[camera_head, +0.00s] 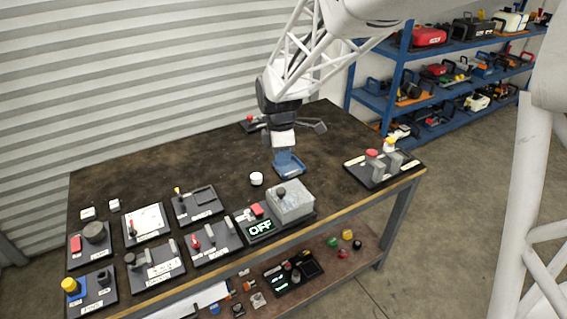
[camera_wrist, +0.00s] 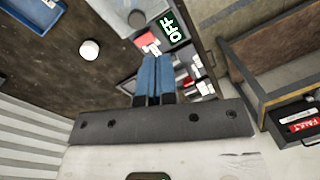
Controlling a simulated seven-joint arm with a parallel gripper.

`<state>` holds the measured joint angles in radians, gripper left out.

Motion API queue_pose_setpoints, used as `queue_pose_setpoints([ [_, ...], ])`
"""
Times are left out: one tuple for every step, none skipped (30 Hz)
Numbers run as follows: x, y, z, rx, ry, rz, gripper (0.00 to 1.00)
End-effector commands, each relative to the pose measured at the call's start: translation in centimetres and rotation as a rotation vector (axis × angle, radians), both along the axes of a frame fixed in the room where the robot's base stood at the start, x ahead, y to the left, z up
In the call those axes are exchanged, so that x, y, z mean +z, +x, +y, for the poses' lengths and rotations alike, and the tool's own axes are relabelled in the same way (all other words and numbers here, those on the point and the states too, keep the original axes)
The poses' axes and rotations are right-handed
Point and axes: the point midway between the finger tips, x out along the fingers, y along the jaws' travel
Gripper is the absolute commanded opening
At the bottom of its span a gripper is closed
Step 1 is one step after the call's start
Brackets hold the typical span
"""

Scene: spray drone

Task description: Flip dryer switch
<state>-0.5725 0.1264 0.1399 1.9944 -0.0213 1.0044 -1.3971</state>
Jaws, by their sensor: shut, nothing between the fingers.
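A dark panel (camera_head: 308,217) at the table's front middle carries a lit OFF display (camera_head: 261,228), a red switch (camera_head: 257,210) and a grey box (camera_head: 291,203) with a dark knob on top. The OFF display also shows in the wrist view (camera_wrist: 172,27), with the red and white switch (camera_wrist: 148,41) left of it. I cannot read a label that names the dryer. My gripper (camera_wrist: 157,60) has its blue fingers together, with nothing between them. In the head view my gripper (camera_head: 284,150) is above the table, behind the grey box; its fingertips are hard to make out there.
A blue tray (camera_head: 289,168) and a white round knob (camera_head: 256,178) lie behind the grey box. Several switch panels (camera_head: 157,268) fill the table's left. A panel with upright grey parts (camera_head: 378,168) stands at the right. Blue shelving (camera_head: 402,75) stands behind.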

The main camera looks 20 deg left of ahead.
Motion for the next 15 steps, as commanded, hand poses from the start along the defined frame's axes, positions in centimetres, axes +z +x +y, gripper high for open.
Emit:
queue_pose_setpoints([
  [-0.7,0.1,1.2,0.040,-0.002,0.009,0.00],
  [-1.1,0.2,1.8,0.064,-0.003,0.014,0.00],
  [-1.6,0.3,2.7,0.095,-0.005,0.022,0.00],
  [-2.0,0.4,3.3,0.118,-0.005,0.027,0.00],
  [-2.3,0.4,3.9,0.143,-0.006,0.032,0.00],
  [-2.8,0.5,4.7,0.172,-0.006,0.038,0.00],
  [-3.1,0.5,5.2,0.194,-0.008,0.043,0.00],
  [-3.5,0.5,5.8,0.215,-0.008,0.048,0.00],
  [-3.9,0.6,6.5,0.240,-0.008,0.053,0.00],
  [-4.2,0.6,6.9,0.258,-0.009,0.057,0.00],
  [-4.4,0.6,7.4,0.275,-0.009,0.060,0.00],
  [-4.7,0.6,7.9,0.295,-0.009,0.065,0.00],
  [-5.0,0.6,8.2,0.309,-0.009,0.068,0.00],
  [-5.2,0.6,8.5,0.321,-0.010,0.071,0.00],
  [-5.5,0.6,8.9,0.335,-0.010,0.074,0.00],
])
